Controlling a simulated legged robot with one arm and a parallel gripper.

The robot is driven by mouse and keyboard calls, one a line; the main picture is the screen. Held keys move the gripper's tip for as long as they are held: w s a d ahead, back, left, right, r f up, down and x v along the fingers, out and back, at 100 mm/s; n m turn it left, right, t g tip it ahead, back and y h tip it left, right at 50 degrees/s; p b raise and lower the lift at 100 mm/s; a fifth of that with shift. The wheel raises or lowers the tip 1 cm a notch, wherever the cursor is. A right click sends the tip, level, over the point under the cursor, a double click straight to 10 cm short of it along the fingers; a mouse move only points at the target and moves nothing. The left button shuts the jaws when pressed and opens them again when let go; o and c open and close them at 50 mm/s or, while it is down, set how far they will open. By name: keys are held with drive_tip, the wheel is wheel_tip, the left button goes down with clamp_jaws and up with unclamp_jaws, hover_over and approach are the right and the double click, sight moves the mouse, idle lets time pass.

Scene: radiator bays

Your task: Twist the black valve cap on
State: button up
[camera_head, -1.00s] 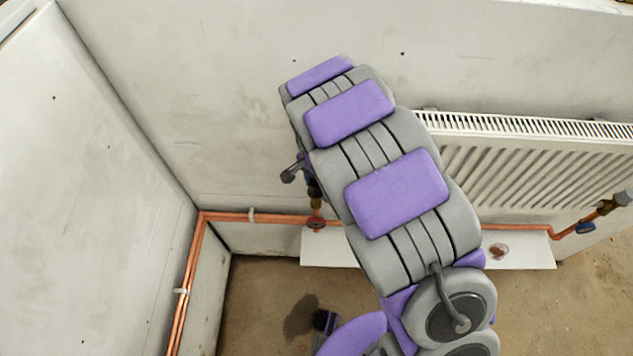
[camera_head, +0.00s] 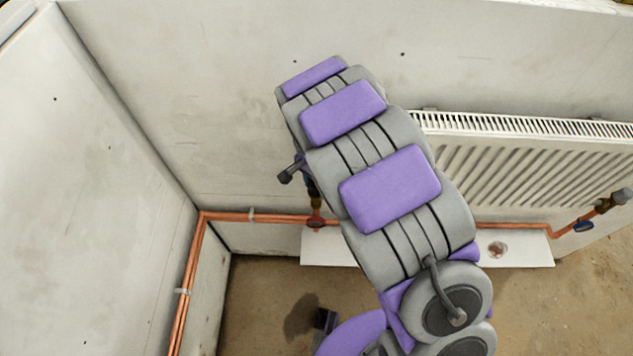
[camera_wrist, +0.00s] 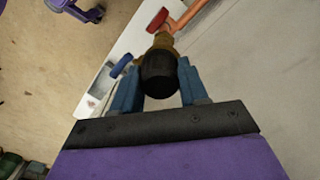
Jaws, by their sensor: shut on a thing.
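The black valve cap (camera_wrist: 159,75) is in the middle of the wrist view, between the two blue fingers of my gripper (camera_wrist: 157,86). My gripper is shut on it. Just beyond the cap is the brass valve body (camera_wrist: 163,41), in line with it. The cap's far edge meets or overlaps the brass in this view; I cannot tell how the threads sit. In the head view the brass valve (camera_head: 315,200) stands on the copper pipe, and my arm hides the cap and most of my gripper.
A copper pipe (camera_head: 270,217) runs along the wall base, with a red handwheel (camera_head: 315,222) under the valve. A white radiator (camera_head: 530,160) hangs at right. A second valve with a blue handle (camera_head: 583,226) is at far right. A white board (camera_head: 400,259) lies below the pipe.

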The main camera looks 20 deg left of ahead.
drive_tip(key=shift+r+m+p, duration=0.15)
drive_tip(key=shift+m+p, duration=0.5)
drive_tip(key=shift+m, duration=0.15)
drive_tip(key=m+p, duration=0.2)
drive_tip(key=m, duration=0.1)
drive_tip(key=shift+m, duration=0.3)
drive_tip(key=m+p, duration=0.4)
drive_tip(key=m, duration=0.1)
drive_tip(key=shift+d, duration=0.1)
drive_tip(key=shift+f+m+y, duration=0.2)
drive_tip(key=shift+m+y, duration=0.1)
drive_tip(key=shift+m, duration=0.7)
drive_tip(key=shift+p, duration=0.3)
drive_tip(key=shift+s, duration=0.1)
drive_tip(key=o, duration=1.6)
